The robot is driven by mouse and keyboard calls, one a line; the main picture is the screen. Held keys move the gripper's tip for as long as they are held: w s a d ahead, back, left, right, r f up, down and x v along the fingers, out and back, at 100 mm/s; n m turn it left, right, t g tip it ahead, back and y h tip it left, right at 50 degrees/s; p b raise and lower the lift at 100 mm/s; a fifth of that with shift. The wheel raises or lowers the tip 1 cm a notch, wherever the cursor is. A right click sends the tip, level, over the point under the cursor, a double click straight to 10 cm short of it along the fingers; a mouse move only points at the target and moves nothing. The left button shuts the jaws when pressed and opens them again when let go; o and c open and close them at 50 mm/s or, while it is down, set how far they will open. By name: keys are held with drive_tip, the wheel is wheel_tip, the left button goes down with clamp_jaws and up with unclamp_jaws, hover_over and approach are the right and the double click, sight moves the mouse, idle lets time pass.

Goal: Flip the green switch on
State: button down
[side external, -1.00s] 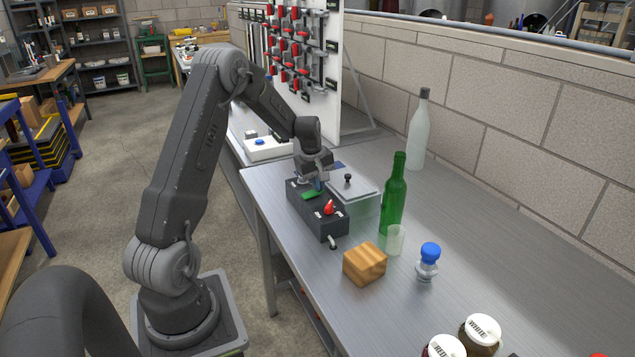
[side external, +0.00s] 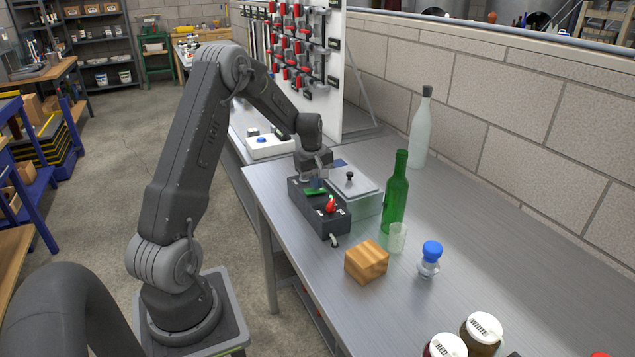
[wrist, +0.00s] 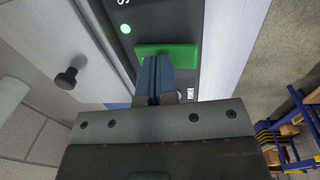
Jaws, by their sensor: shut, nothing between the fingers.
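The green switch (side external: 316,191) is a wide rocker on top of a dark control box (side external: 328,224). It also shows in the wrist view (wrist: 182,51), just beyond my fingertips. A small round green lamp (wrist: 125,29) glows on the box beside it. My gripper (wrist: 155,62) is shut and empty, its blue-grey fingers pressed together. The fingertips overlap the switch's near edge in the wrist view; I cannot tell whether they touch it. A red switch (side external: 331,205) stands on the same box, nearer the side camera.
A clear box with a black knob (side external: 350,177) stands right beside the control box. A green bottle (side external: 395,195), a glass (side external: 397,238) and a wooden block (side external: 366,262) stand farther right and forward. The table's left edge runs close to the control box.

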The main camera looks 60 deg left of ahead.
wheel_tip(320, 180, up, 14)
drive_tip(key=w, duration=0.2)
idle(0.4)
drive_tip(key=shift+w, duration=0.1)
